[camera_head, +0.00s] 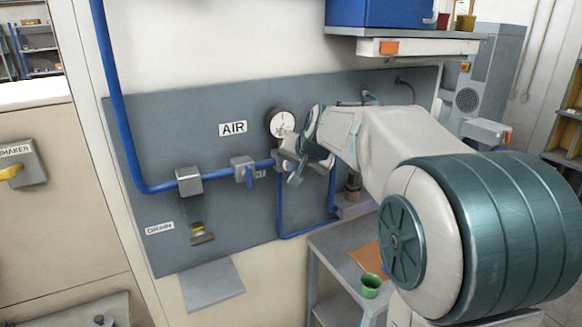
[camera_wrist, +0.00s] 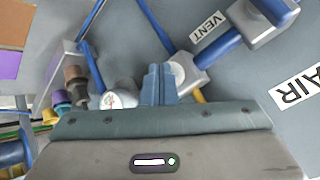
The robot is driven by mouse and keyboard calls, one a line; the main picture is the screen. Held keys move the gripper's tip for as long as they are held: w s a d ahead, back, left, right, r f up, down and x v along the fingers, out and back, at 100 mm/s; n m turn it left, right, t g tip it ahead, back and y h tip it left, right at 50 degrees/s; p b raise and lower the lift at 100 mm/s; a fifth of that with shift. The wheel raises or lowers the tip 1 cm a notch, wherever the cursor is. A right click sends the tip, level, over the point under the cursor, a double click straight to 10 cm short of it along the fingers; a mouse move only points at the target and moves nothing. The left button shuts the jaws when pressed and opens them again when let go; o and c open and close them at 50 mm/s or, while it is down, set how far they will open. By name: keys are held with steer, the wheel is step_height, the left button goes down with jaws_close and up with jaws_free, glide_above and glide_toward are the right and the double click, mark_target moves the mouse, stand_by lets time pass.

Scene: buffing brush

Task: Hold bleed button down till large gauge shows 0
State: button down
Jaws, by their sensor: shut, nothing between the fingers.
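The large gauge (camera_head: 281,123) has a round white dial and hangs on the grey panel, right of the AIR label. Its reading is too small to tell. My gripper (camera_head: 294,180) is in front of the panel just below the gauge and hides part of the pipework. In the wrist view its two fingers (camera_wrist: 158,85) are shut together and empty. A grey fitting with a pale round face (camera_wrist: 179,73) shows right beside the fingertips; I cannot tell if they touch. I cannot pick out the bleed button for sure.
The AIR label (camera_head: 233,128) and a blue-handled valve (camera_head: 244,170) are left of my gripper. The VENT label (camera_wrist: 209,27) shows in the wrist view. A drain unit (camera_head: 197,210) is lower left. A green cup (camera_head: 371,286) stands on a low bench under my arm.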

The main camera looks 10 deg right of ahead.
steer(key=shift+s, duration=0.15)
steer(key=shift+s+d+b, duration=0.3)
steer(key=shift+s+b, duration=0.25)
steer(key=shift+s, duration=0.15)
steer(key=shift+s+d+b, duration=0.25)
steer(key=shift+s+b, duration=0.15)
steer(key=shift+s, duration=0.4)
steer(key=shift+s+d+b, duration=0.25)
steer(key=shift+s+b, duration=0.15)
steer(key=shift+s, duration=0.4)
steer(key=shift+s+d+b, duration=0.25)
steer(key=shift+s+b, duration=0.15)
steer(key=shift+s, duration=0.4)
steer(key=s+f+n+g, duration=0.1)
steer(key=s+f+g, duration=0.1)
steer(key=s+f, duration=0.3)
steer(key=s+f+n+g+h, duration=0.1)
steer(key=s+f, duration=0.5)
steer(key=s, duration=0.6)
steer(key=s+f+n+g, duration=0.2)
steer(key=s+f, duration=0.3)
steer(key=s, duration=0.4)
steer(key=shift+a+f+n+g+h, duration=0.3)
steer(key=shift+n+h, duration=0.1)
steer(key=shift+n, duration=0.2)
